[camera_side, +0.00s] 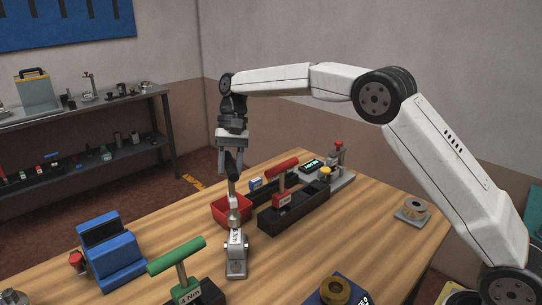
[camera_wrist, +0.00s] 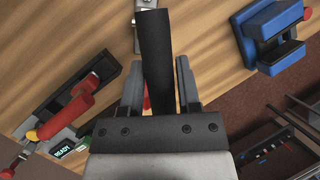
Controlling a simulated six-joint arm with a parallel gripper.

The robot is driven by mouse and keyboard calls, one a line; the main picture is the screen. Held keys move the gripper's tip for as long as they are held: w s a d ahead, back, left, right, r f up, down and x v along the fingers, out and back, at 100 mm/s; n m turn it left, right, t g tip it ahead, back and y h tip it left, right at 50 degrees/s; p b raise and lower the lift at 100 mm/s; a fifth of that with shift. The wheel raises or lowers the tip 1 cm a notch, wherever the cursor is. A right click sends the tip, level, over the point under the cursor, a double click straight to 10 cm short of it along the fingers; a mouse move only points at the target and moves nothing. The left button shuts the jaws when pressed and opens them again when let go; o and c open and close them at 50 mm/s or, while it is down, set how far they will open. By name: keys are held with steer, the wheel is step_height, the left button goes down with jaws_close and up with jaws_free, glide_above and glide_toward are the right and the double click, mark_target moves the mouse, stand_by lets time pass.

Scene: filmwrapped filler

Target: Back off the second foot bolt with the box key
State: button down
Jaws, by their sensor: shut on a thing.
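My gripper (camera_side: 232,150) is shut on the black handle (camera_side: 231,166) of an upright tool that looks like the box key. In the wrist view the handle (camera_wrist: 156,60) runs between the two fingers and beyond them. The tool's steel shaft (camera_side: 232,187) points down to a round metal collar (camera_side: 234,217) above a small steel foot (camera_side: 237,268) with a white label (camera_side: 236,237). The foot stands on the table. Part of the steel piece (camera_wrist: 145,8) shows past the handle in the wrist view. I cannot make out the separate bolts or whether the key is seated on one.
A red tray (camera_side: 222,214) sits close behind the tool. A black holder (camera_side: 296,215) with a red T-handle (camera_side: 284,164) is to its right. A green T-handle tool (camera_side: 175,256) and a blue vise (camera_side: 112,262) are at front left. The table's right middle is mostly clear.

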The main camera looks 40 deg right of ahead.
steer(key=s+a+r+n+g+h, duration=0.1)
steer(key=s+a+n, duration=0.2)
steer(key=s+a, duration=0.2)
steer(key=shift+s+a, duration=0.35)
steer(key=shift+s, duration=0.8)
steer(key=shift+f, duration=0.1)
steer(key=shift+f, duration=3.55)
steer(key=shift+n+g+h, duration=0.3)
steer(key=shift+n+h, duration=0.3)
steer(key=shift+n, duration=1)
